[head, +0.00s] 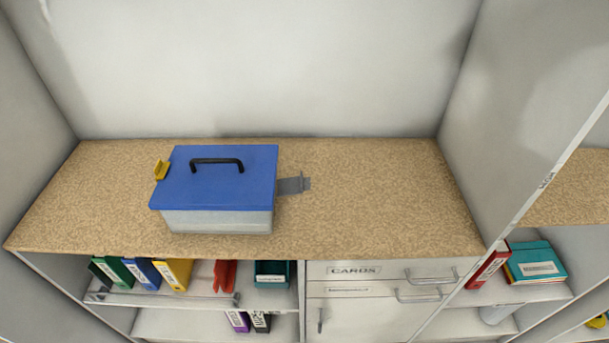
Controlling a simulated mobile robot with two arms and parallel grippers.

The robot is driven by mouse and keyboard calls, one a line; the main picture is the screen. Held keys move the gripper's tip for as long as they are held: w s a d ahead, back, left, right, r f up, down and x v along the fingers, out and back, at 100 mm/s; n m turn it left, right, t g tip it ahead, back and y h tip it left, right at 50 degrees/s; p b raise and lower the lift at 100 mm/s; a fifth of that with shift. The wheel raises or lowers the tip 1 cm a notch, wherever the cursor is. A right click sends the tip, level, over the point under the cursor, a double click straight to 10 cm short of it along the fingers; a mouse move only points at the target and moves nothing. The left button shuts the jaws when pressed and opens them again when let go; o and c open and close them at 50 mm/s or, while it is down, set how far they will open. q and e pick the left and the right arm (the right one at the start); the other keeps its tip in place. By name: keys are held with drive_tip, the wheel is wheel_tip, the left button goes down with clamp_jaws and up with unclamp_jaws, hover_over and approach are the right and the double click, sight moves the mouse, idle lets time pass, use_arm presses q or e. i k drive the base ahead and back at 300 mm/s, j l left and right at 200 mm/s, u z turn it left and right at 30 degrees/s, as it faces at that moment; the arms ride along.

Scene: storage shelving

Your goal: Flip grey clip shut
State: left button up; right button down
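A box with a blue lid (225,180) and a pale, translucent body (217,221) stands on the speckled tan counter (375,190), left of its middle. The lid lies down on the box and has a black handle (217,162) on top. The grey clip (293,185) sticks out to the right from the box's right side, swung away from the lid. A yellow clip (161,170) sits at the lid's left edge and appears folded up against it. Neither of my grippers is in the head view.
The counter is clear to the right of the box, with walls behind and at both sides. Below are shelves with binders (142,273), a red item (224,276) and drawers (381,271) with handles. More binders (488,269) stand in the right unit.

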sight(291, 185)
drive_tip(key=i, duration=0.35)
drive_tip(key=l+u, duration=0.1)
drive_tip(key=l, duration=0.35)
drive_tip(key=k+l, duration=0.1)
drive_tip(key=l, duration=0.4)
drive_tip(key=l+u, duration=0.15)
drive_tip(key=l, duration=0.3)
drive_tip(key=k+l, duration=0.15)
drive_tip(key=l, duration=0.3)
drive_tip(key=k+l+u, duration=0.15)
drive_tip(key=l, duration=0.75)
drive_tip(key=k+l+u, duration=0.15)
drive_tip(key=l, duration=0.3)
